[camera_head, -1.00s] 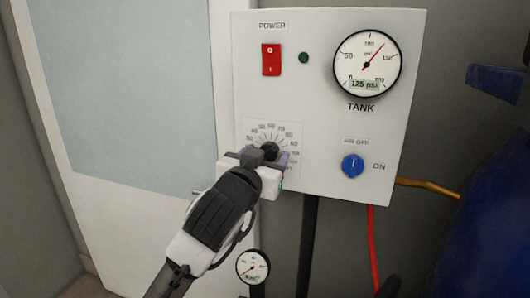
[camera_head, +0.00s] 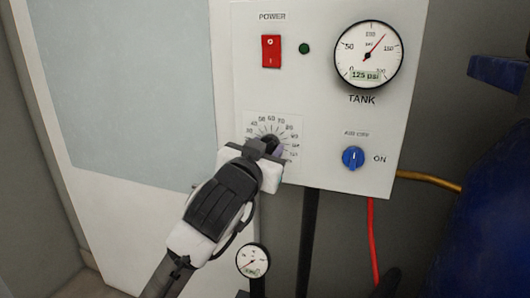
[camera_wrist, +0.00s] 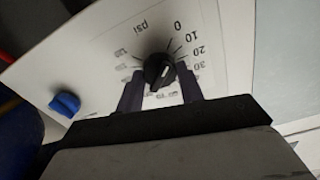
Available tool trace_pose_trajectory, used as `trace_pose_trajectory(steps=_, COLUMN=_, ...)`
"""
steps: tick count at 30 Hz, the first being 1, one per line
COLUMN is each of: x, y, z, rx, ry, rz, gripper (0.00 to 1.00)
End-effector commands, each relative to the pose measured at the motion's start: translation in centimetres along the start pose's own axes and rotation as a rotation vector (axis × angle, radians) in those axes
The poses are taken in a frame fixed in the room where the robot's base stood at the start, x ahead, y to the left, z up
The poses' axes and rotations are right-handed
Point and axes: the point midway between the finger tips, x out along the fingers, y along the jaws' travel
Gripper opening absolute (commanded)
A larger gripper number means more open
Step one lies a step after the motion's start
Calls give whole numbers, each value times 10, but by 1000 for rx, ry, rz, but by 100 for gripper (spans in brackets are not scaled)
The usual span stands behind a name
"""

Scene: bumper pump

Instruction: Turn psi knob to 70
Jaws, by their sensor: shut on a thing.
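The black psi knob (camera_wrist: 158,71) sits on a white dial plate (camera_head: 290,124) at the lower left of the control panel. In the wrist view its white pointer mark is on the side toward my gripper, near the high-middle numbers; the exact number is hidden or too blurred to read. My gripper (camera_wrist: 160,88) has its two purple-grey fingers on either side of the knob and is shut on it. In the head view the gripper (camera_head: 270,147) covers most of the knob and the dial's lower left.
The white panel (camera_head: 325,100) carries a red power switch (camera_head: 271,51), a green light (camera_head: 304,48), a tank gauge (camera_head: 368,55) reading 125 psi and a blue valve knob (camera_head: 352,158). A small gauge (camera_head: 253,261) and a red hose (camera_head: 372,240) are below. A blue tank (camera_head: 495,220) stands right.

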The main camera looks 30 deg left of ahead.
Motion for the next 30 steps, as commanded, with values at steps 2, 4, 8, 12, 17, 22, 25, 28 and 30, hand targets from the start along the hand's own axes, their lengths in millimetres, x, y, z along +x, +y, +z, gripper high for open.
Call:
trace_pose_trajectory(steps=2, x=0, y=1, z=3, rx=44, ry=2, rz=0, gripper=14)
trace_pose_trajectory(steps=4, x=0, y=1, z=4, rx=94, ry=2, rz=0, gripper=14)
trace_pose_trajectory(steps=8, x=0, y=2, z=4, rx=205, ry=2, rz=2, gripper=14)
trace_pose_trajectory(steps=12, x=0, y=2, z=4, rx=337, ry=2, rz=0, gripper=14)
trace_pose_trajectory(steps=17, x=0, y=2, z=4, rx=490, ry=3, rz=0, gripper=14)
trace_pose_trajectory(steps=22, x=0, y=2, z=3, rx=652, ry=3, rz=0, gripper=14)
trace_pose_trajectory(steps=25, x=0, y=2, z=3, rx=746, ry=2, rz=0, gripper=14)
trace_pose_trajectory(steps=28, x=0, y=2, z=3, rx=841, ry=3, rz=0, gripper=14)
trace_pose_trajectory(steps=30, x=0, y=2, z=3, rx=908, ry=2, rz=0, gripper=14)
